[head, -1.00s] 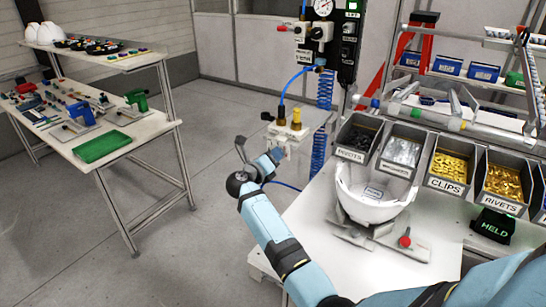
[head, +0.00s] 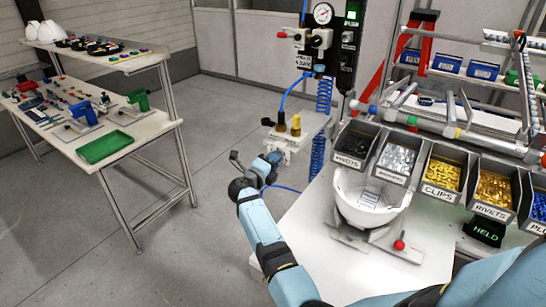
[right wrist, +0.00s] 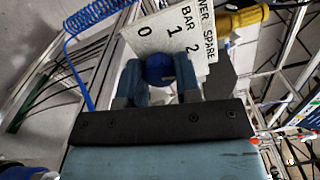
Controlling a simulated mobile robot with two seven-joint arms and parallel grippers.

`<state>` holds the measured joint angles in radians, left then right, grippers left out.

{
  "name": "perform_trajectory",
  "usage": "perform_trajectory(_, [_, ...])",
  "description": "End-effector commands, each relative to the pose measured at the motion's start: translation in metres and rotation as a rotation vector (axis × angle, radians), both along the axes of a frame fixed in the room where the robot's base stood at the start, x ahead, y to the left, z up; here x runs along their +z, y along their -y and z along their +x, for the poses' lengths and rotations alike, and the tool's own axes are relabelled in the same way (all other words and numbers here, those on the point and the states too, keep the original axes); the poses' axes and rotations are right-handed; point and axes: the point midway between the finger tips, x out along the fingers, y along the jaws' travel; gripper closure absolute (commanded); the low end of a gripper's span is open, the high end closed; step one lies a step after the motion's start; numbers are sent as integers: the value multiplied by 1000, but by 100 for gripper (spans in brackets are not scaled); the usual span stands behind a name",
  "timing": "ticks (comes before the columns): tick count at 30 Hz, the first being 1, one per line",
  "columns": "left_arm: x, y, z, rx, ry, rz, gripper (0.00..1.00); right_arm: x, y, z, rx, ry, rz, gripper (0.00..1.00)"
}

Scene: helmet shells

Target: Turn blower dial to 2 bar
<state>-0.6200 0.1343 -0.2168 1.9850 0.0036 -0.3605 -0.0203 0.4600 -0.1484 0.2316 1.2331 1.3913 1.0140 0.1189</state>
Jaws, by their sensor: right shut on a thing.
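The blower dial (right wrist: 159,68) is a round dark-blue knob in the right wrist view. It sits under a white scale plate (right wrist: 172,33) marked 0, 1, 2 and BAR. My right gripper (right wrist: 160,80) is shut on the dial, with one finger on each side of it. I cannot make out a pointer on the dial, so its setting cannot be told. In the head view my right gripper (head: 273,160) is at the front of a small white box (head: 305,126) with a yellow fitting on top; the dial is hidden there. My left gripper is not in view.
A coiled blue hose (head: 318,155) hangs beside the box. A white helmet shell (head: 372,196) stands on the white table at right, in front of grey parts bins (head: 433,192). A second table (head: 135,140) with tools stands at left. Floor between the tables is clear.

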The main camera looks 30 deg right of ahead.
Motion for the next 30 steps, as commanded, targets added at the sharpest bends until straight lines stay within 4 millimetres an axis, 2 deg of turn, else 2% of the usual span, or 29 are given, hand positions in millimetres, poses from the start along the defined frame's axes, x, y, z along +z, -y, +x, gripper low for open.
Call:
perform_trajectory(3, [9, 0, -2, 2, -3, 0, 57, 3, 0, 0, 0, -70, -28, 93])
perform_trajectory(12, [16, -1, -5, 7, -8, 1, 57, 2, 0, 0, 0, -179, -75, 93])
perform_trajectory(28, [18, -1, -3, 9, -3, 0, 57, 1, 1, 0, -1, -202, -87, 93])
perform_trajectory(29, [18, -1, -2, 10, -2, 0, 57, 1, 1, 0, -1, -202, -87, 67])
perform_trajectory(30, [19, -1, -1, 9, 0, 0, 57, 1, 1, 0, -1, -202, -87, 57])
